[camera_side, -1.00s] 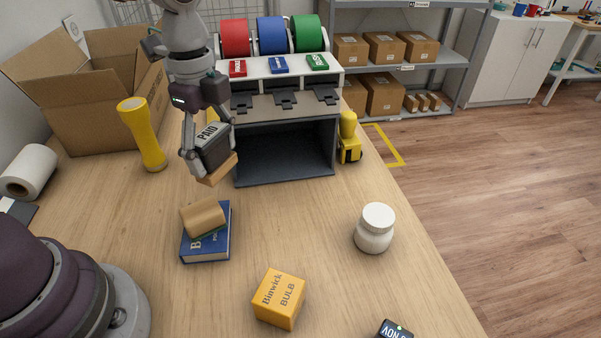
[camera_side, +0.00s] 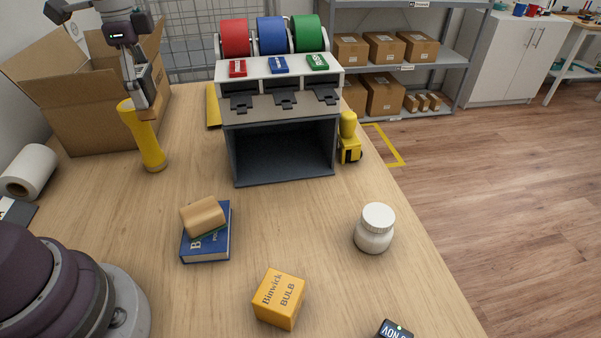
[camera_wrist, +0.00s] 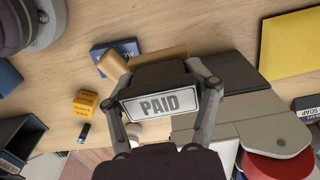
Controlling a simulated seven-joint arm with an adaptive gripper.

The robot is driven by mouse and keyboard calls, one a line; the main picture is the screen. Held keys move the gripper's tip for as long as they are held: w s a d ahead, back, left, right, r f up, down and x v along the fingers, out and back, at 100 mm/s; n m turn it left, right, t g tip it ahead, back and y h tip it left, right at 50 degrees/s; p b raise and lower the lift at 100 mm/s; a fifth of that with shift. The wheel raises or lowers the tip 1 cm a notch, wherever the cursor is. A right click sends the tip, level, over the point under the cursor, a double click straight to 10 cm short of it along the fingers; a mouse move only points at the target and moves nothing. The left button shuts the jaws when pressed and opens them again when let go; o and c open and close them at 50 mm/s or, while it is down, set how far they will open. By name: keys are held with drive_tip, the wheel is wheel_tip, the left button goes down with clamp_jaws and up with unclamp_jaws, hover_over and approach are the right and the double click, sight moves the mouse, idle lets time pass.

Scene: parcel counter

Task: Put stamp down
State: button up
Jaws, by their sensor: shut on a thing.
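My gripper (camera_side: 146,82) is at the upper left of the side view, above the yellow torch-shaped object (camera_side: 145,135) in the picture and in front of the open cardboard box. It is shut on the stamp, a dark block with a white PAID label (camera_wrist: 165,103) and a wooden strip (camera_wrist: 158,57) at its far edge. The wrist view shows the label between my two fingers. In the side view the stamp is small and partly hidden by the fingers. It appears clear of the table; its exact height I cannot tell.
The open cardboard box (camera_side: 85,125) stands at the left. A grey dispenser (camera_side: 282,108) with red, blue and green rolls stands at the back. A blue book (camera_side: 207,247) with a tan piece on it, a yellow bulb box (camera_side: 279,300) and a white jar (camera_side: 375,232) stand forward. Table between is clear.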

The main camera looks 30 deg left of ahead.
sight(211, 192)
drive_tip(key=w+d, duration=0.3)
drive_tip(key=d, duration=0.2)
wheel_tip(211, 192, down, 17)
drive_tip(key=shift+w+a+f, duration=0.1)
drive_tip(key=shift+a+f, duration=0.05)
drive_tip(key=shift+f, duration=0.2)
drive_tip(key=o, duration=1.2)
